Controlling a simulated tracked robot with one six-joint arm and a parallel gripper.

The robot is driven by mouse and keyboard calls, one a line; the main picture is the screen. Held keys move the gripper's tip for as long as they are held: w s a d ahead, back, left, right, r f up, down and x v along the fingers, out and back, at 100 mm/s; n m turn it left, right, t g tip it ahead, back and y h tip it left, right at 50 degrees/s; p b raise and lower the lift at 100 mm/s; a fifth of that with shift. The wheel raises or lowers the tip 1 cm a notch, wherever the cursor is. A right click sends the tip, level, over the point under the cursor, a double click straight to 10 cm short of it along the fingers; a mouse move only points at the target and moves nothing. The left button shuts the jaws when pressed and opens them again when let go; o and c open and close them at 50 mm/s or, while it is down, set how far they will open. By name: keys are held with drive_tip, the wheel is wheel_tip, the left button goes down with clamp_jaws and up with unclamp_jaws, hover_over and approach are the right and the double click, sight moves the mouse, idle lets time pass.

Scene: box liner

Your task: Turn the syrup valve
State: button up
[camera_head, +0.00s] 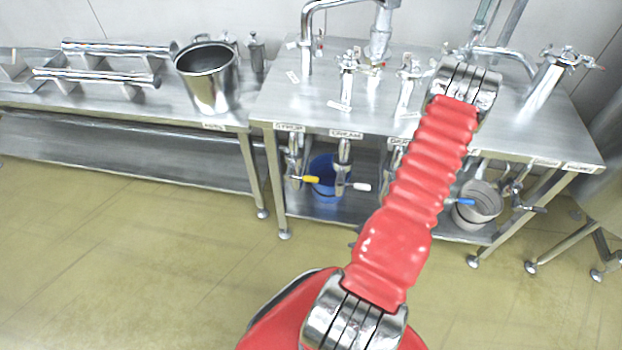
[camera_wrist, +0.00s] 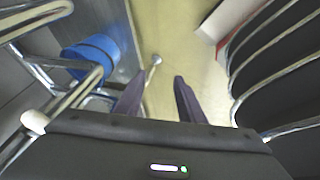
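The syrup valve (camera_head: 294,160) hangs under the front edge of the steel table, below the label reading SYRUP. Its yellow handle (camera_head: 304,179) points out to the right, roughly level. My gripper (camera_wrist: 157,82) shows in the wrist view with its two dark fingers apart and nothing between them but floor behind. In the head view my gripper is hidden behind my red arm. I cannot make out the yellow handle in the wrist view.
The cream valve (camera_head: 342,165) with a white handle hangs right of the syrup valve. A blue bucket (camera_head: 325,178) stands on the lower shelf and shows in the wrist view (camera_wrist: 92,60). A grey bucket (camera_head: 478,203) stands further right. A steel pot (camera_head: 209,80) stands on the left counter.

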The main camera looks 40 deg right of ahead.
drive_tip(key=w+a+n+t, duration=0.2)
drive_tip(key=w+t, duration=0.1)
drive_tip(key=n+t+h, duration=0.1)
drive_tip(key=n+t, duration=0.7)
approach(310, 179)
drive_tip(key=s, duration=0.3)
drive_tip(key=shift+s+f, duration=0.15)
drive_tip(key=shift+f, duration=0.05)
drive_tip(key=shift+w+d+f, duration=0.25)
drive_tip(key=shift+w+f, duration=0.1)
drive_tip(key=shift+w, duration=1.9)
drive_tip(key=shift+w+d+f, duration=0.25)
drive_tip(key=shift+w+f, duration=0.05)
drive_tip(key=shift+w, duration=1.95)
drive_tip(key=shift+w+d+f, duration=0.3)
drive_tip(key=shift+w+f, duration=0.05)
drive_tip(key=shift+w, duration=1.95)
drive_tip(key=shift+c, duration=0.5)
clamp_jaws()
